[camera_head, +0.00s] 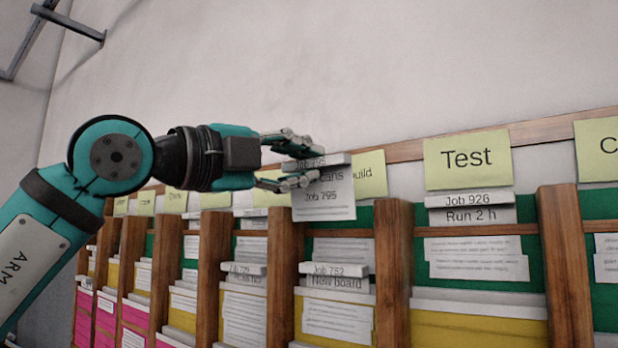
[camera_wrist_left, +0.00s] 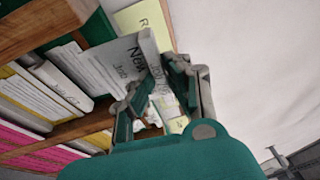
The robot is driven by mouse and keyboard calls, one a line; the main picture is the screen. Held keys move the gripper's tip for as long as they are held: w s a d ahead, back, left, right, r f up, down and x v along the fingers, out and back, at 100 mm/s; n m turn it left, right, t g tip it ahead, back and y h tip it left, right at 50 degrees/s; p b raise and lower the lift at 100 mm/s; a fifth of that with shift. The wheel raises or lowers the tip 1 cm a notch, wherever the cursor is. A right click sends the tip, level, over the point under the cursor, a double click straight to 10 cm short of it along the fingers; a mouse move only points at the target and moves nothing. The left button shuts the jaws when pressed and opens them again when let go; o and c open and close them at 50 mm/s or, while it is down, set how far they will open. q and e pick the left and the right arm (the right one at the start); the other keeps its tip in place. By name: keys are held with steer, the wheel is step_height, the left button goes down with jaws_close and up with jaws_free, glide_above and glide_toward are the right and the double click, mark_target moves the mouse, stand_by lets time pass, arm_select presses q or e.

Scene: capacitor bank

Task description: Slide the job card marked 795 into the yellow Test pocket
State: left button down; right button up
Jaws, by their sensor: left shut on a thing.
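My left gripper (camera_head: 295,163) is shut on the job card marked 795 (camera_head: 322,201), a white card with a thick top edge. The card hangs upright in front of the column whose sign ends in "uild", and the fingers cover part of its upper text. The Test sign (camera_head: 467,159) is in the column to the right. Below it, the yellow Test pocket (camera_head: 480,328) shows at the bottom of the picture, with a pale upper edge and no card seen in it. In the left wrist view, my left gripper (camera_wrist_left: 150,90) shows close up among cards. My right gripper is out of view.
The green Test pocket above holds a card marked Job 926 (camera_head: 468,205). A Job 752 card (camera_head: 337,300) stands in the yellow pocket one column left. Wooden dividers (camera_head: 392,270) and (camera_head: 565,265) flank the Test column. The wall space above the rack is free.

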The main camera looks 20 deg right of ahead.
arm_select(q)
steer(key=shift+s+a+b, duration=0.75)
steer(key=shift+s+a, duration=0.05)
steer(key=shift+a, duration=0.15)
steer(key=shift+s+a+r+b, duration=0.2)
steer(key=shift+s+a+b, duration=0.55)
steer(key=shift+s+a, duration=0.35)
steer(key=shift+w, duration=0.2)
